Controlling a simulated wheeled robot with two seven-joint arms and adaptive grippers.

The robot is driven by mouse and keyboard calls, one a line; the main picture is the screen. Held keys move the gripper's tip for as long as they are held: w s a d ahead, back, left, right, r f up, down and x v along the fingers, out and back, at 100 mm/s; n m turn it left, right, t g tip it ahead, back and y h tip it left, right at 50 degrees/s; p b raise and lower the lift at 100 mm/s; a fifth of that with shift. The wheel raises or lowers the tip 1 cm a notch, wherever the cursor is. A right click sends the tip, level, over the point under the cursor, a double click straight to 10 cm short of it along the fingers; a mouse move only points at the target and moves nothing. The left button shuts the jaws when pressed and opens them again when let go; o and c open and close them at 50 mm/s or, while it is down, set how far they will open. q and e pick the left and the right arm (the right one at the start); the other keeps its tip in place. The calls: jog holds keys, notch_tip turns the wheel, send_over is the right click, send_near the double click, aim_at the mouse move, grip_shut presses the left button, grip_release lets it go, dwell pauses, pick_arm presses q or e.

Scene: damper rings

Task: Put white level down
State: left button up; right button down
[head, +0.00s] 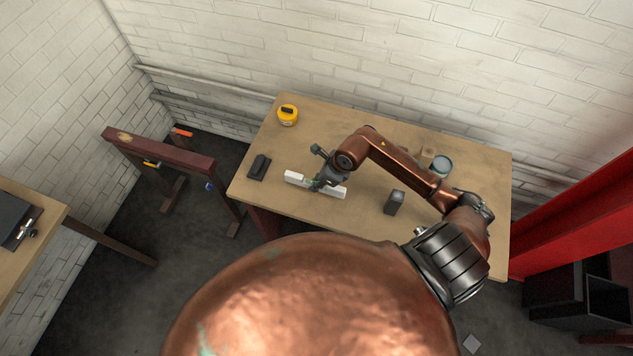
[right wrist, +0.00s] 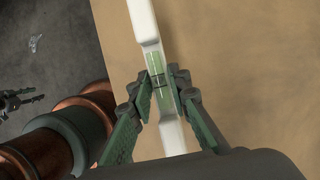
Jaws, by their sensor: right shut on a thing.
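The white level (head: 296,176) is a long white bar at the front left part of the wooden table. My right gripper (head: 318,183) is over its middle, and the fingers hide part of it. In the right wrist view the level (right wrist: 145,22) runs from the top edge down between the fingers, with a green vial window at its middle. The right gripper (right wrist: 166,92) is shut on it there. I cannot tell whether the level touches the tabletop. My left gripper is not in the head view.
On the wooden table (head: 450,243) stand a yellow round object (head: 287,115), a black flat object (head: 259,167), a dark grey block (head: 394,202) and a teal-rimmed round container (head: 440,164). A brown sawhorse-like frame (head: 165,150) stands left. The table's front edge is close to the level.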

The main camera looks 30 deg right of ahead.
jog(key=shift+f+b, duration=2.05)
jog(key=shift+f, duration=0.65)
jog(key=c, duration=2.1)
grip_release()
jog(key=shift+o, duration=0.3)
jog(key=o, duration=0.5)
jog(key=shift+c, duration=0.2)
jog(key=v, duration=1.2)
